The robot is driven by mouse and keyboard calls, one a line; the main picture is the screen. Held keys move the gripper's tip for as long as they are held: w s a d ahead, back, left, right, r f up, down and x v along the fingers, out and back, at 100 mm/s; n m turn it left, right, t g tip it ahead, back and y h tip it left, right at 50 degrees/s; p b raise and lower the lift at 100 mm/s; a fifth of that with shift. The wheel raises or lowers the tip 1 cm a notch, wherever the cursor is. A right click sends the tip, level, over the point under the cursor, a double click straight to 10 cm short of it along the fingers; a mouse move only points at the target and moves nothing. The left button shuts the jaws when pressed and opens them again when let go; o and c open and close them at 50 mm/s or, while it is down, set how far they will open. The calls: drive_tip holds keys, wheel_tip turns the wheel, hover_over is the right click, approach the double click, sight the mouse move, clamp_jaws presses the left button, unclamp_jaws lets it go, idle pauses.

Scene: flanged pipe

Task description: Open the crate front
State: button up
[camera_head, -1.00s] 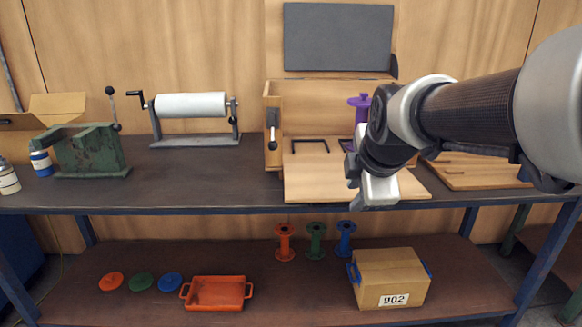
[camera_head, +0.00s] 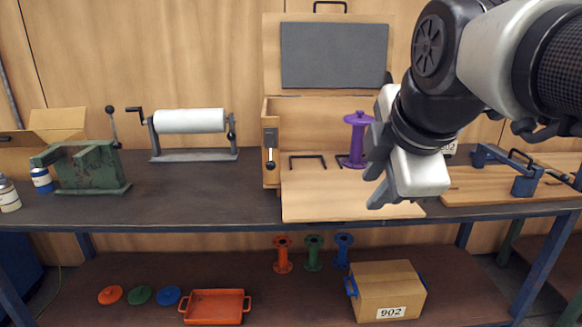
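The wooden crate (camera_head: 272,112) stands in the middle of the bench with its lid (camera_head: 272,52) raised upright, showing a grey pad inside. A latch lever with a black knob (camera_head: 270,154) hangs at the left wall's front edge. A purple flanged pipe (camera_head: 357,140) stands upright at the crate's right. My gripper (camera_head: 374,188) is over the right part of the lowered front, its fingers apart and empty. My arm hides the crate's right side.
A green press (camera_head: 88,168) and a white roll on a stand (camera_head: 190,121) are on the left of the bench. A board with a blue clamp (camera_head: 526,186) is at the right. The lower shelf holds an orange tray (camera_head: 215,306), small spools and a box (camera_head: 388,292).

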drive_tip(key=shift+s+r, duration=0.35)
drive_tip(key=shift+r, duration=0.1)
